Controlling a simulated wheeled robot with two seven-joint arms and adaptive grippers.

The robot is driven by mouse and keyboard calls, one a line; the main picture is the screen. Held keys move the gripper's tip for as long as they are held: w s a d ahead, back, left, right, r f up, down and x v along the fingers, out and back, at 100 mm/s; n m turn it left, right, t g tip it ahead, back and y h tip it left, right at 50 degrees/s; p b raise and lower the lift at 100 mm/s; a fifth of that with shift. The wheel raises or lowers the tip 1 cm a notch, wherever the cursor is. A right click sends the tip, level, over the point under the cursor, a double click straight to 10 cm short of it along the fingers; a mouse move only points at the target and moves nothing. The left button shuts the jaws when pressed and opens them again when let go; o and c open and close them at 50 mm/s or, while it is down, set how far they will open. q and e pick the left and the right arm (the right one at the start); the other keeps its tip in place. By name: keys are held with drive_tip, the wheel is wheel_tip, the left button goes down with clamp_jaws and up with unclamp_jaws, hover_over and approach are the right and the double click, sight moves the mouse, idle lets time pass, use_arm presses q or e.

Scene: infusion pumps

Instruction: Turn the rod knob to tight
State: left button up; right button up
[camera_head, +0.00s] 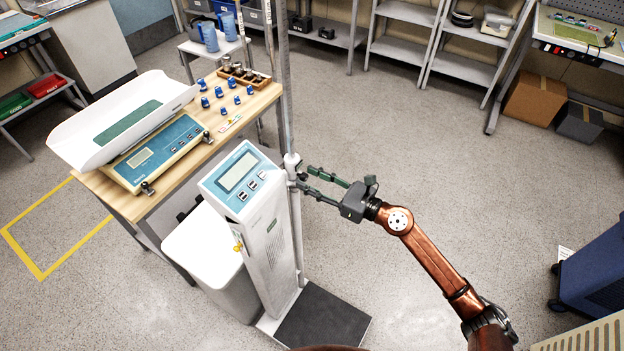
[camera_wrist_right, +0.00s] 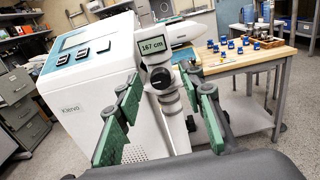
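The rod knob (camera_wrist_right: 161,78) is a round black knob on the white slider of the measuring rod, just under a small display (camera_wrist_right: 152,47) reading 167 cm. The rod (camera_head: 288,90) rises beside the white scale column (camera_head: 262,230) in the head view. My right gripper (camera_head: 306,178) is open, its green-padded fingers pointing at the slider. In the right wrist view its fingers (camera_wrist_right: 160,85) stand apart on either side of the knob, with visible space between. I cannot tell whether they reach its depth. My left gripper is not in view.
The scale head with a blue panel (camera_head: 240,175) stands just left of the rod. A wooden table (camera_head: 190,165) behind holds a baby scale (camera_head: 155,150) and several blue-capped weights (camera_head: 220,92). A dark platform (camera_head: 322,318) lies at the column's foot.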

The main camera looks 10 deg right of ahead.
drive_tip(key=shift+c, duration=0.4)
clamp_jaws()
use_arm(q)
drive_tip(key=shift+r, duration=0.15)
